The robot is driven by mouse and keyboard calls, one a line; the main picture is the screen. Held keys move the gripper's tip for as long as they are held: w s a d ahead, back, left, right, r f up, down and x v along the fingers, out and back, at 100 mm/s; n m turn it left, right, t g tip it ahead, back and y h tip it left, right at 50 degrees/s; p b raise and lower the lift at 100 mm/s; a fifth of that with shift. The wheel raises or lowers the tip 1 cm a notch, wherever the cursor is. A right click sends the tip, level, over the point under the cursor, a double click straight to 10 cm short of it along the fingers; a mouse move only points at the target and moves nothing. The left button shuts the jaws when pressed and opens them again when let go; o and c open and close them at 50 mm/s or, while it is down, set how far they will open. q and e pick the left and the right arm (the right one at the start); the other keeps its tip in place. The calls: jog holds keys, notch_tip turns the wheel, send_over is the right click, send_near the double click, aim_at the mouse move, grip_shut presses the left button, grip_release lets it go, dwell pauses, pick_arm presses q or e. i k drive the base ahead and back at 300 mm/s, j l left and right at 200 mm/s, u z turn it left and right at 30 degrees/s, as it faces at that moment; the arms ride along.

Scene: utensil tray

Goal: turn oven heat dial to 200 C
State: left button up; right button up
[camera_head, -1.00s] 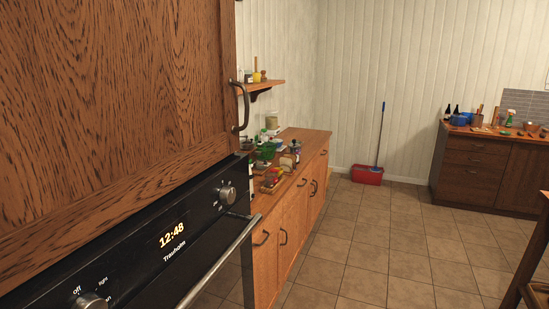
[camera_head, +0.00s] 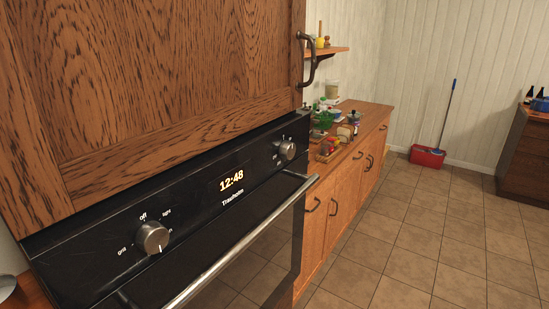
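The oven's black control panel (camera_head: 196,205) runs across the left half of the head view, under a wooden cabinet door. A silver dial (camera_head: 152,238) sits at its left end, with the marks "off", "light" and "grill" around it; its white pointer line faces down and slightly right. A second silver dial (camera_head: 287,150) sits at the right end; its marks are too small to read, so I cannot tell its setting. The display (camera_head: 231,180) between them reads 12:48. Neither of my grippers is in view.
The oven's door handle bar (camera_head: 240,245) sticks out below the panel. A cabinet handle (camera_head: 312,60) juts out above right. A wooden counter (camera_head: 372,115) with jars and food stands beyond the oven. The tiled floor on the right is clear.

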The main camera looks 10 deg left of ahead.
aim_at(287, 149)
jog(key=u, duration=1.05)
jog(key=k+l+u, duration=0.15)
jog(key=l, duration=0.25)
jog(key=k+l+u, duration=0.2)
jog(key=l, duration=0.15)
jog(key=k+l+u, duration=0.15)
jog(key=l, duration=0.25)
jog(key=k+l+u, duration=0.2)
jog(key=i+l, duration=0.05)
jog(key=l, duration=0.05)
